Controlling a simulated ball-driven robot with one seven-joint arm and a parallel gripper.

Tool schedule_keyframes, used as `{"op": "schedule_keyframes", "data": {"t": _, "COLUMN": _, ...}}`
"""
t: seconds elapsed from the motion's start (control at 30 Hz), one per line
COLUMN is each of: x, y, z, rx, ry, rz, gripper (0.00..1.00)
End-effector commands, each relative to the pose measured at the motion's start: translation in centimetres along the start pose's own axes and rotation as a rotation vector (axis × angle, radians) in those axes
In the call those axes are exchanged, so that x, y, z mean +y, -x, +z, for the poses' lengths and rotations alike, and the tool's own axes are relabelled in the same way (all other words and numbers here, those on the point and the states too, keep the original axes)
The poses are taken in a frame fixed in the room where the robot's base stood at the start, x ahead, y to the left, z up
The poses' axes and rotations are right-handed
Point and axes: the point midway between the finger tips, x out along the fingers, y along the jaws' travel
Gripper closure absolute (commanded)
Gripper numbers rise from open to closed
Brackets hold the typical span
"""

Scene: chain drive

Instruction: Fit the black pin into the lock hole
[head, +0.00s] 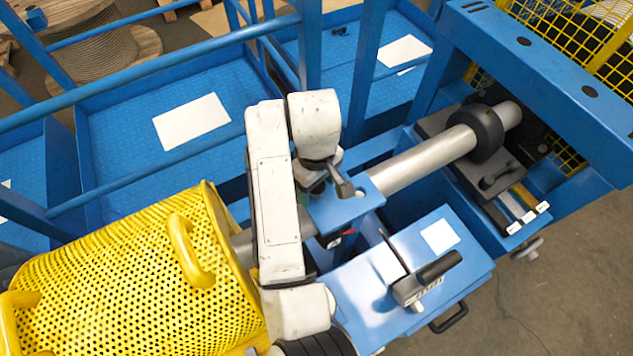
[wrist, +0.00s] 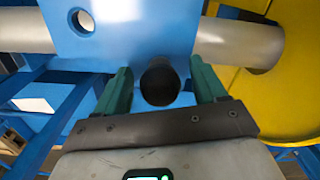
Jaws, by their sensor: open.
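The black pin (wrist: 160,84) shows end-on in the wrist view, in front of the lower edge of a blue block (wrist: 125,40). How far it reaches into or behind the block is hidden. A round hole (wrist: 82,22) is in the block, up and left of the pin. My gripper (wrist: 160,72) is open, one green finger on each side of the pin, with a gap to each. In the head view the dark pin (head: 342,186) stands at the blue block (head: 345,208), beside my gripper (head: 316,182).
A grey shaft (head: 420,161) runs through the block to a black collar (head: 484,132). A yellow perforated guard (head: 130,280) is at left. A blue box (head: 470,262) with a black-handled tool (head: 425,278) lies in front. Blue rails (head: 150,64) stand behind.

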Motion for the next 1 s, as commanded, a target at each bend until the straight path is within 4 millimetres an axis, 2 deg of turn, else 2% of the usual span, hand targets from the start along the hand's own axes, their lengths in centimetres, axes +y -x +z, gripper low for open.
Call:
{"op": "schedule_keyframes", "data": {"t": 0.17, "x": 0.1, "y": 1.1, "z": -0.1, "rx": 0.003, "ry": 0.000, "rz": 0.001, "gripper": 0.29}}
{"op": "schedule_keyframes", "data": {"t": 0.27, "x": 0.1, "y": 2.7, "z": -0.1, "rx": 0.005, "ry": -0.001, "rz": 0.002, "gripper": 0.29}}
{"op": "schedule_keyframes", "data": {"t": 0.5, "x": -0.1, "y": 8.1, "z": -0.1, "rx": 0.004, "ry": -0.001, "rz": -0.002, "gripper": 0.29}}
{"op": "schedule_keyframes", "data": {"t": 0.6, "x": -0.1, "y": 9.4, "z": -0.1, "rx": 0.003, "ry": 0.000, "rz": -0.002, "gripper": 0.29}}
{"op": "schedule_keyframes", "data": {"t": 0.8, "x": 0.0, "y": 10.7, "z": -0.1, "rx": 0.001, "ry": 0.000, "rz": 0.000, "gripper": 0.29}}
{"op": "schedule_keyframes", "data": {"t": 1.0, "x": 0.0, "y": 10.8, "z": 0.0, "rx": 0.000, "ry": 0.000, "rz": 0.000, "gripper": 0.29}}
